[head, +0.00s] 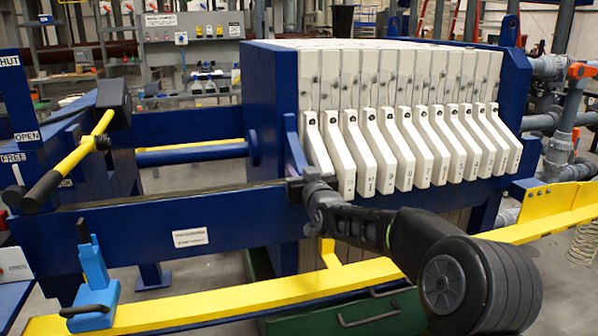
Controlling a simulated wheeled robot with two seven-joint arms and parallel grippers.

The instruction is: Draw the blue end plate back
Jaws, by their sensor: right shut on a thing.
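The blue end plate (272,95) is the large dark blue block at the left end of the white plate stack (400,80), and I see no gap between them. A narrow blue handle (292,140) juts from its near side, in front of the first white plate. My right gripper (300,188) is at the lower end of this handle and shut on it. The fingertips are small and partly hidden by the gripper body. My left gripper is not in view. A blue rod (190,154) runs from the end plate to the left frame.
A lever (75,160) with yellow and black parts stands at the left, by OPEN and FREE labels. A blue side rail (150,232) and yellow bar (230,298) run along the front. A light-blue fixture (92,275) sits on the bar. Space left of the end plate looks clear.

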